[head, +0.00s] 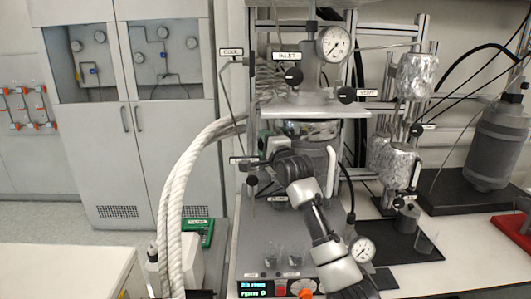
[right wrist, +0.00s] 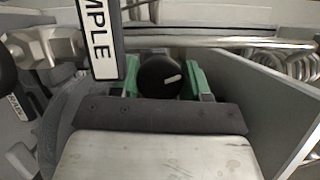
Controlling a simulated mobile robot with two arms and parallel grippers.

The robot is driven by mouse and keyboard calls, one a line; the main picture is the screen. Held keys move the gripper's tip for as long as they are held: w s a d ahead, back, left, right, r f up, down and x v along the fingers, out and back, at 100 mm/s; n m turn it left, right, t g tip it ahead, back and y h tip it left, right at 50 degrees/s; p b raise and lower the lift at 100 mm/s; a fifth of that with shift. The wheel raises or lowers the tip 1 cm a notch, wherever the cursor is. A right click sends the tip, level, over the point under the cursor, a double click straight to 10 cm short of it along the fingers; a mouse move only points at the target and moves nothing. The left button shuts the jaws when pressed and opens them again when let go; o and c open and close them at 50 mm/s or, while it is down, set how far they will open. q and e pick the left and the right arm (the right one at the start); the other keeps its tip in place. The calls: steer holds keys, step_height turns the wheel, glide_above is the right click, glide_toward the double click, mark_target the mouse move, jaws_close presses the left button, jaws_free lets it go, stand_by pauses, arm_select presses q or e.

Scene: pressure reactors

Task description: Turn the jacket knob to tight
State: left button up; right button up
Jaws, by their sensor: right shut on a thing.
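In the head view the gripper and wrist hide this knob. My left gripper is not in view.
A label ending in "MPLE" (right wrist: 97,38) and a steel tube (right wrist: 220,43) lie close to the gripper. Thick white hoses (head: 176,195) run on the left. Glass beakers (head: 293,254) stand on the base. A pressure gauge (head: 362,249) is right of my forearm.

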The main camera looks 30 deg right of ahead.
steer(key=m+t+h, duration=0.1)
steer(key=m, duration=0.3)
steer(key=shift+m+b, duration=0.3)
steer(key=shift+m, duration=0.1)
stand_by(0.4)
steer(key=o, duration=0.7)
steer(key=shift+c, duration=0.2)
steer(key=shift+s+a+f, duration=0.1)
steer(key=shift+s+f, duration=0.05)
steer(key=shift+s, duration=0.1)
steer(key=b+v, duration=0.3)
steer(key=v, duration=0.7)
steer(key=shift+f, duration=0.15)
